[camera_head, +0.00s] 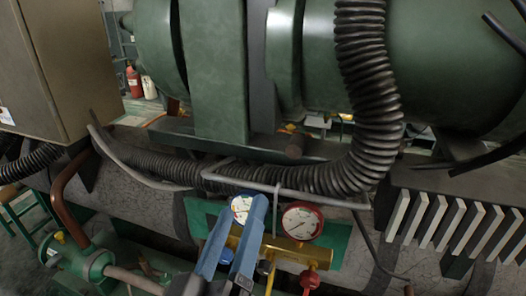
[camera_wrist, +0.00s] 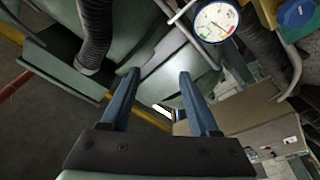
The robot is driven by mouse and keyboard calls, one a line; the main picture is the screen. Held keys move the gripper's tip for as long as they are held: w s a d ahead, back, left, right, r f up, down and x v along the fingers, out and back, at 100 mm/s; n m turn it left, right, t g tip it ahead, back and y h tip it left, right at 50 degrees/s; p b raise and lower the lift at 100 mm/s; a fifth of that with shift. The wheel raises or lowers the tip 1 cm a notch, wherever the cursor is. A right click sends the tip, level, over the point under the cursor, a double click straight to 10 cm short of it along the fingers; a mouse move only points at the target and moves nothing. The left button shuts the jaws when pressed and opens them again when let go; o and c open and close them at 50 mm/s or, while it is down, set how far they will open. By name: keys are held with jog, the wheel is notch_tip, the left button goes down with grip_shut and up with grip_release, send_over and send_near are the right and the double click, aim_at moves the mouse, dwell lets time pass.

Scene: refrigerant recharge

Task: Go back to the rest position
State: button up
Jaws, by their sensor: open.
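My gripper (camera_head: 249,222) has two blue fingers and shows at the lower middle of the head view, in front of the gauge set. In the wrist view its fingers (camera_wrist: 159,76) stand apart with nothing held between them. A blue-rimmed gauge (camera_head: 241,208) is partly hidden behind the fingers; it also shows at the top of the wrist view (camera_wrist: 214,21). A red-rimmed gauge (camera_head: 301,222) sits just right of the fingers on a brass manifold (camera_head: 283,247). I cannot tell from the head view whether the fingers touch the gauge set.
A black corrugated hose (camera_head: 365,75) curves down past the green machine (camera_head: 218,75). A tan cabinet (camera_head: 62,65) stands at the left, and grey fins (camera_head: 460,225) are at the right. A green valve (camera_head: 92,262) with pipes is at the lower left. Red and white bottles (camera_head: 134,82) stand behind.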

jog(key=s+d+r+m+t+y+p, duration=0.1)
jog(key=r+t, duration=0.3)
jog(key=r, duration=1.3)
jog(key=s+d+r+m+t+y+p, duration=0.2)
jog(key=r+m+t+y+p, duration=0.1)
jog(key=r, duration=1.4)
jog(key=shift+s+m+t+p, duration=0.2)
jog(key=shift+m+t+p, duration=0.3)
jog(key=shift+m+t, duration=0.15)
